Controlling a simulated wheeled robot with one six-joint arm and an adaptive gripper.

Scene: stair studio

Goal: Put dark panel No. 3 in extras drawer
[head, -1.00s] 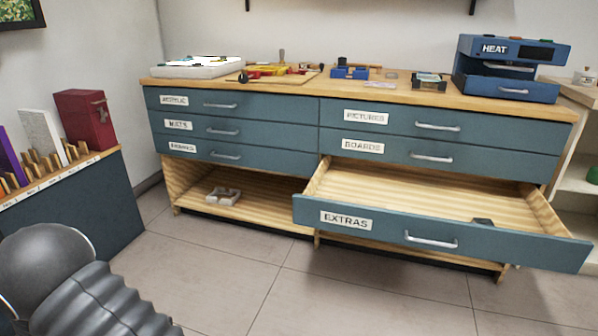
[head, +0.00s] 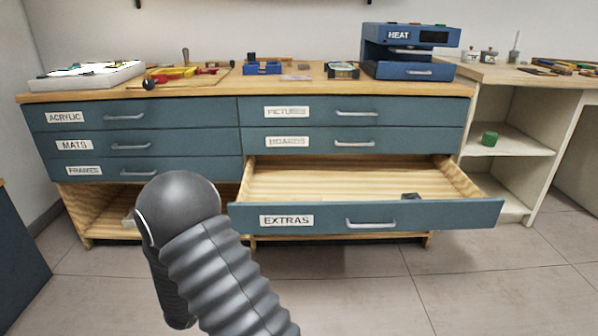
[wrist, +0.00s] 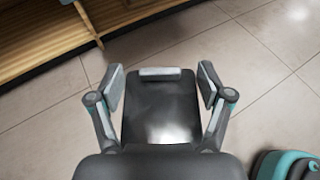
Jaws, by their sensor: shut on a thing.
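In the wrist view my gripper (wrist: 160,84) is shut on a dark panel (wrist: 160,105), with one finger on each side of it. The panel has a glossy bright reflection and a pale strip along its far edge. No number can be read on it. The extras drawer (head: 272,221) stands pulled open at the lower right of the cabinet in the head view. A small dark item lies in its right part (head: 411,196); the rest of its visible floor looks bare. My gripper is not visible in the head view, where only my arm shows.
The closed drawers ACRYLIC, MATS, FRAMES, PICTURES and BOARDS are above or beside it. The worktop (head: 210,89) carries tools and a blue heat press (head: 408,52). A shelf unit with a green item (head: 490,139) stands right. The floor (head: 370,280) before the drawer is clear.

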